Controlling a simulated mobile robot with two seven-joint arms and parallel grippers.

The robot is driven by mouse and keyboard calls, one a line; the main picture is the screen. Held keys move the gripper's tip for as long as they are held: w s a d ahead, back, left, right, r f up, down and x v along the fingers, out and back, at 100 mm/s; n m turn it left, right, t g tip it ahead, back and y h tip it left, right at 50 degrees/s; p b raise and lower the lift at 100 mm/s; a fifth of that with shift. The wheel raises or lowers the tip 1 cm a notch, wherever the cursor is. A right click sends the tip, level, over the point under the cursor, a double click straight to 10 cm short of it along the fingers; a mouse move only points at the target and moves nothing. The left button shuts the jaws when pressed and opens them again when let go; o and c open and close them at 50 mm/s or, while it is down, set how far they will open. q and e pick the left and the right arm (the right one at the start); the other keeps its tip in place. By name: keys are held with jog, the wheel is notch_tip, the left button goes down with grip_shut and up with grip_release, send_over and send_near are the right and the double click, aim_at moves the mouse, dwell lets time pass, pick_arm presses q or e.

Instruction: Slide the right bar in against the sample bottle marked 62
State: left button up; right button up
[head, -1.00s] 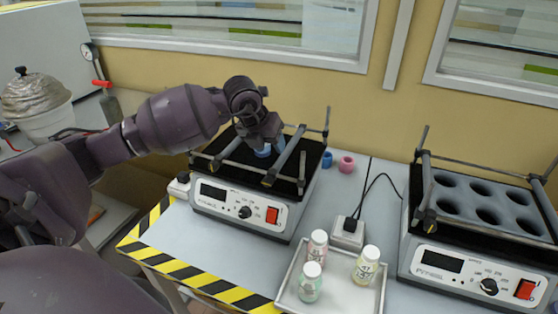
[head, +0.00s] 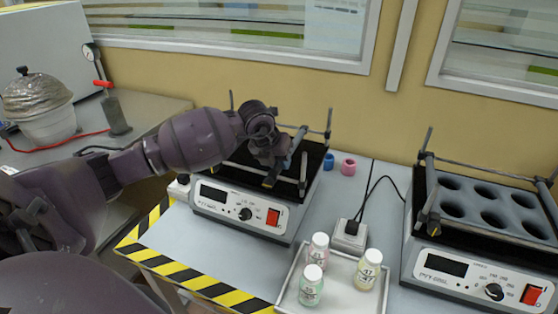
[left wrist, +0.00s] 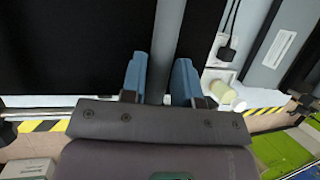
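The left shaker (head: 203,206) has grey bars across its black top. My left gripper (head: 278,162) is low over the right part of that top, beside the right bar (head: 298,142). In the left wrist view the two blue fingers (left wrist: 160,78) stand apart on either side of a grey bar (left wrist: 166,45), which nearly fills the gap. I cannot tell whether they grip it. The sample bottle marked 62 cannot be made out; my gripper and arm cover much of the shaker top. My right gripper is not in view.
A tray (head: 340,297) with three small bottles stands in front, beside a white power socket (head: 348,236). A blue ring (head: 328,160) and a pink ring (head: 348,167) lie behind. A second shaker (head: 443,265) with empty round wells stands at right.

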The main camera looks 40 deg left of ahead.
pick_arm(q)
jog(key=c, duration=0.4)
jog(key=a, duration=0.2)
jog(key=s+a, duration=0.1)
jog(key=a, duration=0.2)
jog(key=s+a, duration=0.1)
jog(key=a, duration=0.1)
jog(key=shift+a, duration=0.4)
jog(key=shift+c, duration=0.2)
jog(key=shift+a, duration=0.25)
jog(key=o, duration=0.9)
jog(key=p+v, duration=0.2)
jog(key=v, duration=0.8)
jog(key=shift+s+r, duration=0.2)
jog(key=shift+r, duration=0.15)
